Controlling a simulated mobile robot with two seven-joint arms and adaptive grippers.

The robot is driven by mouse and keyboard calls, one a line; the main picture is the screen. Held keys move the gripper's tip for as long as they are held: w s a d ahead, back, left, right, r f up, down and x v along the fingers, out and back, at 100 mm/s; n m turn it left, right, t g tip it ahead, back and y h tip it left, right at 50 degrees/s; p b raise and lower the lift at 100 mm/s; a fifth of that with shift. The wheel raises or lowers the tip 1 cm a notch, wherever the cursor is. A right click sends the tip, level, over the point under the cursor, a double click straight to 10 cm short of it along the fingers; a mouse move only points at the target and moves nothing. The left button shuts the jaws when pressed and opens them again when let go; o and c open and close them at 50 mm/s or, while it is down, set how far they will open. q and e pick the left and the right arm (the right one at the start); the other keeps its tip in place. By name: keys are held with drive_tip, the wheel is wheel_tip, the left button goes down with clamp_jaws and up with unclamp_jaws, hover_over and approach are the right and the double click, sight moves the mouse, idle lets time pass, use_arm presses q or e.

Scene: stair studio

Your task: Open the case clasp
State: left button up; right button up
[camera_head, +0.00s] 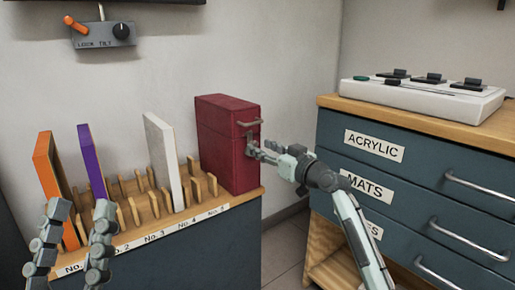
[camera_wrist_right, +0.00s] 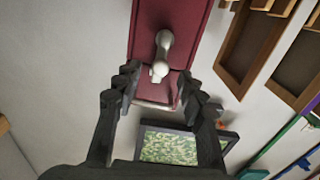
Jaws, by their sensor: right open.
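The dark red case (camera_head: 226,140) stands upright at the right end of the slotted wooden rack. A metal handle (camera_head: 249,122) sticks out near the top of its front face. In the right wrist view, a pale metal clasp (camera_wrist_right: 163,45) shows on the red face, with the thin handle (camera_wrist_right: 155,106) below it in that view. My right gripper (camera_head: 256,149) is open just in front of the case, below the handle. Its fingers lie either side of the clasp; contact cannot be told. My left gripper (camera_head: 75,218) is open and empty at the lower left, in front of the rack.
The wooden rack (camera_head: 222,200) with numbered slots holds an orange panel (camera_head: 48,165), a purple panel (camera_head: 91,160) and a white panel (camera_head: 164,155). A blue drawer cabinet (camera_head: 420,175) with metal handles stands to the right. A switch box (camera_head: 104,35) is on the wall.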

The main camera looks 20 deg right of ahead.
drive_tip(key=shift+x, duration=1.25)
clamp_jaws()
